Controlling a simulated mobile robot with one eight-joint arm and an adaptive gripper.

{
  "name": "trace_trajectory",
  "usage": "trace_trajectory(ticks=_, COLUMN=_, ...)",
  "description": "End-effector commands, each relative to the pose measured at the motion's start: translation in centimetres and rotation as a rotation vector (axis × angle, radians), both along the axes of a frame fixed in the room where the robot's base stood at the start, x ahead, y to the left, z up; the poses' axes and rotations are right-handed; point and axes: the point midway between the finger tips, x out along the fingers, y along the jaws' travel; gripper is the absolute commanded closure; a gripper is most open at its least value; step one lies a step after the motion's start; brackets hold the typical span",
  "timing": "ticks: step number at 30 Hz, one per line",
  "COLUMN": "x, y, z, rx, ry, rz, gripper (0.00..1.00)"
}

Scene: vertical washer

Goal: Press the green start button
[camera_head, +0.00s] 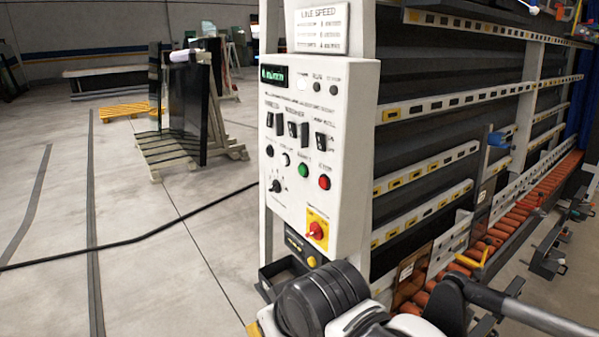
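The green start button (303,170) is a small round button on the front of the white control panel (345,215). It sits left of a round red button (324,182) and below a row of black rocker switches. Nothing covers the green button, and nothing touches it. Parts of my arm show at the bottom of the view, in front of and below the panel. I cannot make out my gripper's fingers in this view.
A red rotary switch on a yellow plate (317,231) is low on the panel. A lit green display (273,75) is near its top. The washer's roller conveyor (505,225) runs to the right. A black cable (130,240) crosses the floor at left.

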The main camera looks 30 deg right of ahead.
Motion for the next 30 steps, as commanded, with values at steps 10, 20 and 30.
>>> trace_trajectory(ticks=10, x=0.0, y=0.0, z=0.0, rx=0.0, ry=0.0, rz=0.0, gripper=1.0)
trace_trajectory(ticks=20, x=0.0, y=0.0, z=0.0, rx=0.0, ry=0.0, rz=0.0, gripper=1.0)
trace_trajectory(ticks=30, x=0.0, y=0.0, z=0.0, rx=0.0, ry=0.0, rz=0.0, gripper=1.0)
